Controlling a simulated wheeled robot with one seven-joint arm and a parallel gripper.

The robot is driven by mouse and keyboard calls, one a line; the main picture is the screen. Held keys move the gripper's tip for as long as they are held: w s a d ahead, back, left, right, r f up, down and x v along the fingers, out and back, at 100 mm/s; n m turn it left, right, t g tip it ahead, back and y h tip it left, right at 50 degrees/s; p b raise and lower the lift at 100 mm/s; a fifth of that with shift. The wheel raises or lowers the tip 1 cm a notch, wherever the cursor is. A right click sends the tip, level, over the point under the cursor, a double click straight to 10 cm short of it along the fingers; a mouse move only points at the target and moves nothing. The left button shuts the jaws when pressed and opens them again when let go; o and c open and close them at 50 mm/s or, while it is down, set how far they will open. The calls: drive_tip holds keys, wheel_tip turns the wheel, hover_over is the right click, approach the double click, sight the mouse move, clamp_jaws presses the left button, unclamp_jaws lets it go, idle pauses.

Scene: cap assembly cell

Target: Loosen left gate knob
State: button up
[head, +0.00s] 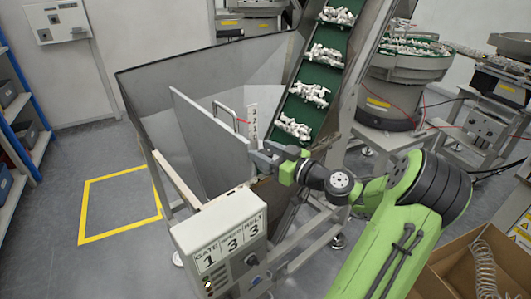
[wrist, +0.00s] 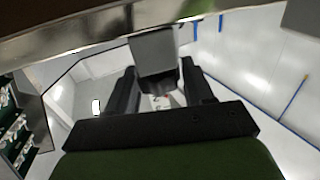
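The grey sliding gate panel (head: 205,140) with a bar handle (head: 226,116) stands at the hopper's front. A number scale (head: 253,122) with a red pointer is beside it. My gripper (head: 266,158) is at the gate's right edge, below the scale. In the wrist view its two dark fingers (wrist: 160,84) stand on either side of a dark round knob (wrist: 161,88) under a grey block (wrist: 154,50). I cannot tell whether the fingers touch the knob. In the head view the knob is not clearly visible behind my gripper. I cannot make out another gate knob.
The hopper (head: 210,75) and the green cleated belt (head: 312,85) with white parts surround the gate. A cardboard box (head: 465,262) is at lower right. The yellow-marked floor (head: 120,205) at left is clear.

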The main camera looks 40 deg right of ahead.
drive_tip(key=c, duration=0.6)
drive_tip(key=shift+o, duration=0.2)
drive_tip(key=shift+y, duration=0.3)
drive_tip(key=n+y, duration=0.2)
drive_tip(key=shift+g+y+p, duration=0.35)
drive_tip(key=shift+g+y, duration=0.05)
drive_tip(key=n+g+y+p, duration=0.2)
drive_tip(key=y, duration=0.1)
drive_tip(key=shift+d+r+n+y, duration=0.1)
drive_tip(key=shift+r+n+y, duration=0.1)
drive_tip(key=shift+n+y, duration=0.15)
drive_tip(key=n+g+y+p, duration=0.1)
drive_tip(key=y+p, duration=0.1)
drive_tip(key=p, duration=0.1)
drive_tip(key=shift+r+n, duration=0.1)
drive_tip(key=shift+n, duration=0.25)
drive_tip(key=n+g+y+p, duration=0.2)
drive_tip(key=g+p, duration=0.1)
drive_tip(key=shift+f+n+y, duration=0.2)
drive_tip(key=shift+n+y, duration=0.1)
drive_tip(key=shift+y, duration=0.05)
drive_tip(key=shift+g+p, duration=0.5)
